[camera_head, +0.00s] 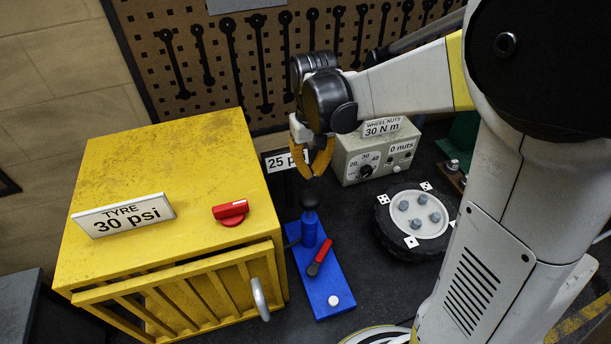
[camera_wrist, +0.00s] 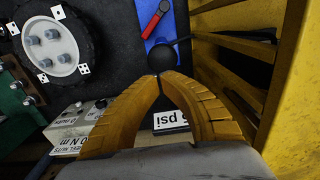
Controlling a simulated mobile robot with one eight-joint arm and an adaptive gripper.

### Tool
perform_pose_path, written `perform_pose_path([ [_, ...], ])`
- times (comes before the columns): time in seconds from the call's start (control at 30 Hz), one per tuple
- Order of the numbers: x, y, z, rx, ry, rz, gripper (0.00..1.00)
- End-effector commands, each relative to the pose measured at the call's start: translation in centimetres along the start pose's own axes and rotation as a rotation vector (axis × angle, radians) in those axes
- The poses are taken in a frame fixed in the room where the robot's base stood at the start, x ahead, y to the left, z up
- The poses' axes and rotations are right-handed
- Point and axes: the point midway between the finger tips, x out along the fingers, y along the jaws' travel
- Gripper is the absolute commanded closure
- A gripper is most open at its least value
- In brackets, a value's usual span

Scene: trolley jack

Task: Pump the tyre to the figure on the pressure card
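The pressure card (camera_head: 124,215) on the yellow cage reads "TYRE 30 psi". A blue pump (camera_head: 318,275) stands right of the cage, with a black knob (camera_head: 310,199) on its blue post, a red lever (camera_head: 319,258) and a white button (camera_head: 333,300). The psi readout (camera_head: 279,162) behind it shows 25, partly hidden by my fingers. My gripper (camera_head: 316,174) has its orange fingertips together, just above the knob. In the wrist view the fingertips (camera_wrist: 166,78) meet beside the black knob (camera_wrist: 162,55); I cannot tell whether they touch it. Nothing shows between them.
The yellow cage (camera_head: 165,170) has a red switch (camera_head: 231,212) on top and a slatted front door with a grey handle (camera_head: 259,299). A wheel (camera_head: 418,215) with several nuts lies right of the pump. A grey wheel-nuts box (camera_head: 375,150) stands behind; a tool pegboard backs the bench.

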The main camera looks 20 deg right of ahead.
Motion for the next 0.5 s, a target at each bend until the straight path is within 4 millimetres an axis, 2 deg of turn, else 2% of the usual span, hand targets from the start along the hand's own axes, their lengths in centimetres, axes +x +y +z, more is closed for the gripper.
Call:
perform_pose_path([
  [0.03, 1.2, 0.0, -0.1, 0.0, 0.0, 0.0, 1.0],
  [0.2, 4.2, 0.0, -0.1, 0.0, 0.0, 0.0, 1.0],
  [0.33, 5.7, 0.0, 0.0, 0.0, 0.0, 0.0, 1.0],
  [0.5, 6.5, 0.0, 0.0, 0.0, 0.0, 0.0, 1.0],
])
